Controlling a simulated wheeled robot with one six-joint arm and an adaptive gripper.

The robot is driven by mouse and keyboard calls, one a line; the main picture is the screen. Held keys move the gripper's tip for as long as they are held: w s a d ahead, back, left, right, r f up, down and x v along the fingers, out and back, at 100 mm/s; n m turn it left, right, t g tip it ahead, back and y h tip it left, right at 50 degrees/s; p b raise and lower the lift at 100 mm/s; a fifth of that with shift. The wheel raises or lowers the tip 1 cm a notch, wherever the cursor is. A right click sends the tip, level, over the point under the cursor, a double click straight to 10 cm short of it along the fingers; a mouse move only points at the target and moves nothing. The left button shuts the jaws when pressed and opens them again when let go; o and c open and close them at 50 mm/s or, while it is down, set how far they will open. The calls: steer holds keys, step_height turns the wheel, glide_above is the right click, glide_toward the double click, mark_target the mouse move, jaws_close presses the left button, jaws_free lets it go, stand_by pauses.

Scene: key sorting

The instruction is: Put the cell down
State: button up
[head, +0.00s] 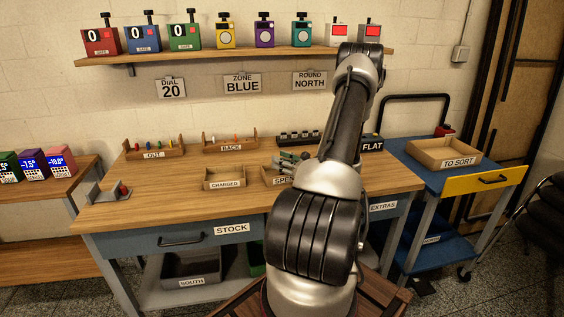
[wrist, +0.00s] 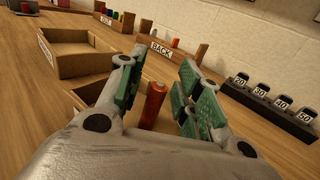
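The cell (wrist: 154,104) is a copper-orange cylinder, upright between the fingers of my gripper (wrist: 160,85) in the wrist view. The green finger pads stand apart on either side of it, with a gap visible at the right pad. What the cell's lower end rests on is hidden. In the head view my gripper (head: 291,158) is low over the tray labelled SPENT (head: 267,176), which my arm partly covers. I cannot make out the cell there. The open tray labelled CHARGED (head: 225,180) is left of it and looks empty.
Behind are the OUT rack (head: 154,152), the BACK rack (head: 230,146) and a dark block with numbered sockets (wrist: 268,106). A TO SORT tray (head: 444,154) is on the blue cart at right. A metal stand (head: 106,192) is at the bench's left. Bare wood lies between.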

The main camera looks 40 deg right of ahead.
steer(key=shift+s+d+r, duration=0.1)
steer(key=shift+s, duration=0.2)
steer(key=s, duration=0.3)
steer(key=s+d, duration=0.1)
steer(key=s, duration=0.6)
steer(key=shift+s+d, duration=0.2)
steer(key=shift+s, duration=0.1)
steer(key=shift+s+a+r, duration=0.15)
steer(key=shift+a+r, duration=0.05)
steer(key=a+r+n+g+y, duration=0.35)
steer(key=a+r+n, duration=0.2)
steer(key=a, duration=0.25)
steer(key=a+r+n+g+y, duration=0.2)
steer(key=a+r+n+g, duration=0.3)
steer(key=a, duration=0.3)
steer(key=a+r+n+g+y, duration=0.3)
steer(key=a+n+g, duration=0.1)
steer(key=a+n, duration=0.4)
steer(key=s+a+r+n+g+h, duration=0.4)
steer(key=s+a+n+h, duration=0.15)
steer(key=s+n, duration=0.2)
steer(key=s+r+n+t+h, duration=0.3)
steer(key=s+r+n+h, duration=0.1)
steer(key=r+n, duration=0.3)
steer(key=shift+s+d+n+h, duration=0.35)
steer(key=shift+n+h, duration=0.35)
steer(key=shift+h, duration=0.1)
